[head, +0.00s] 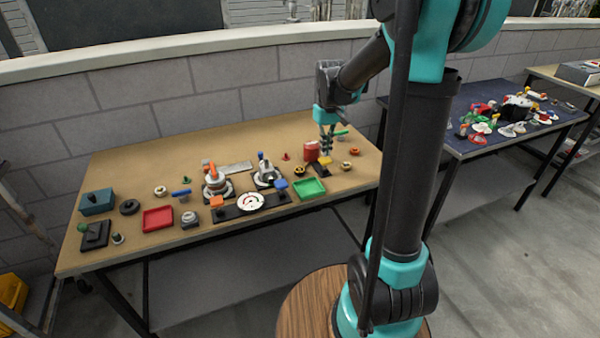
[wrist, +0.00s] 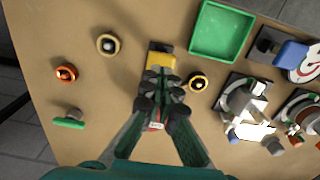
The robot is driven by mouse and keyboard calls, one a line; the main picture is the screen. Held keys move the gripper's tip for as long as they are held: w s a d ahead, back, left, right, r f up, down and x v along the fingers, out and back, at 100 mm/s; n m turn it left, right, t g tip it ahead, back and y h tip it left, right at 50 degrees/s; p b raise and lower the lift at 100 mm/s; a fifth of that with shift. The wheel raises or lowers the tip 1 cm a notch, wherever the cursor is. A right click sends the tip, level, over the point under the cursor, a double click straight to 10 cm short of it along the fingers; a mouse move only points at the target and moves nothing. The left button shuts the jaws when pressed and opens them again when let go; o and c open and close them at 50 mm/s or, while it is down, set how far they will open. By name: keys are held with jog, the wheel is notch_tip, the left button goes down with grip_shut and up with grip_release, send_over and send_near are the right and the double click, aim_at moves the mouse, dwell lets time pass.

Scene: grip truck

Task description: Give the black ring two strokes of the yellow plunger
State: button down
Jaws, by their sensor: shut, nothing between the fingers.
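A yellow block (head: 324,160), which looks like the plunger, sits on a dark base at the right of the wooden table. In the wrist view the yellow block (wrist: 161,62) shows just beyond my fingertips. My gripper (head: 326,152) is shut and empty, pointing down over this station. My gripper (wrist: 163,84) partly hides the block and base in the wrist view; I cannot tell whether it touches them. A black ring (head: 130,207) lies flat at the left of the table, well away from my gripper.
A red block (head: 311,151) stands close by my gripper. A small dark-and-yellow round piece (head: 299,170) and a green tray (head: 309,189) are near. Orange (wrist: 66,73) and yellow (wrist: 108,44) round pieces lie at the other side. A red tray (head: 157,219) is at the left.

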aim_at(325, 159)
jog(key=shift+f, duration=2.1)
jog(key=shift+r, duration=2.1)
jog(key=shift+r, duration=0.1)
jog(key=shift+r, duration=2.4)
jog(key=s+d+f+m+t, duration=0.1)
jog(key=s+d+f+t, duration=0.1)
jog(key=s+f, duration=0.4)
jog(key=s+d+f+m+t, duration=0.2)
jog(key=s+f, duration=0.5)
jog(key=s, duration=0.9)
jog(key=shift+m, duration=0.3)
